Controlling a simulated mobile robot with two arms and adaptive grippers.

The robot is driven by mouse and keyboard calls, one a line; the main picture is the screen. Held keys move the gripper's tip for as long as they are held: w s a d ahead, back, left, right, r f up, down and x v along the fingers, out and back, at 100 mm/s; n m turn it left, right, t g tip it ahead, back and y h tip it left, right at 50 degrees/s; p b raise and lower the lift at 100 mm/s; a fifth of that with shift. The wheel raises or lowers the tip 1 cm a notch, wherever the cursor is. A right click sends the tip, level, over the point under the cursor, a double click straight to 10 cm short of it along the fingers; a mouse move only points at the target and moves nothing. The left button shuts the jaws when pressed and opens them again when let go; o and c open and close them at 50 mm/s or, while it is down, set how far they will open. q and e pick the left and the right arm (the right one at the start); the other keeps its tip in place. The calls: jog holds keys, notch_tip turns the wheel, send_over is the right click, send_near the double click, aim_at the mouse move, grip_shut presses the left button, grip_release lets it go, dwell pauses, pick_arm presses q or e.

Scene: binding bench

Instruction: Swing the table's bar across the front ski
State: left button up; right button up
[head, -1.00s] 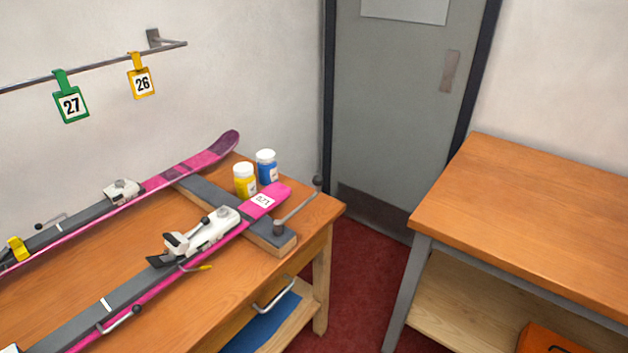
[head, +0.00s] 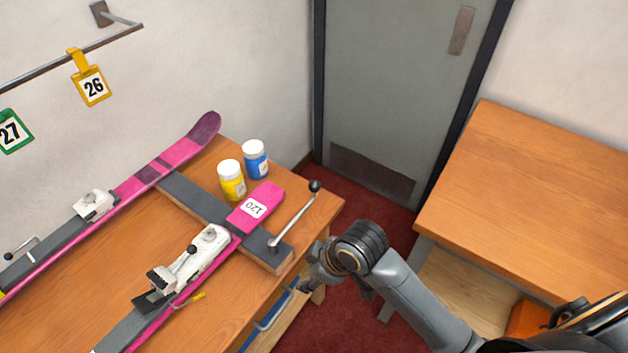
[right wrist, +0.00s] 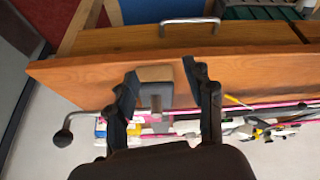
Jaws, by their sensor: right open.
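The table's bar (head: 294,214) is a thin metal rod with a black knob (head: 315,186). It pivots near the front end of the grey-topped cross block (head: 205,207) and points toward the table's far right corner, beside the front ski (head: 268,196), not over it. The front ski is pink and grey with a white tag and binding, lying across the block. My right gripper (head: 306,284) is off the table's right front edge, near the block's end and apart from the bar. In the right wrist view its open fingers (right wrist: 168,82) frame the block's end; the knob (right wrist: 63,138) is left.
Yellow (head: 231,182) and blue (head: 256,160) bottles stand behind the front ski's tip. The rear ski (head: 140,180) lies parallel behind. A second table (head: 540,200) stands at the right, with floor between. Tags hang from a wall rail (head: 70,62).

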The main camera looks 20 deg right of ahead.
jog(key=w+a+r+n, duration=0.2)
jog(key=w+r+n, duration=0.2)
jog(key=w+n, duration=0.1)
jog(key=n+g+h, duration=0.2)
jog(key=n+h, duration=0.1)
jog(key=n, duration=0.5)
send_near(314, 183)
jog(key=f+p, duration=0.1)
jog(key=f, duration=0.2)
jog(key=w+f+p, duration=0.1)
jog(key=f, duration=0.3)
jog(key=f+p, duration=0.1)
jog(key=f, duration=0.3)
jog(key=shift+w+a+f, duration=0.2)
jog(key=shift+w+a, duration=0.1)
pick_arm(q)
jog(key=r, duration=0.1)
jog(key=w+r, duration=0.1)
jog(key=r, duration=0.1)
jog(key=shift+w, duration=0.1)
pick_arm(e)
grip_shut()
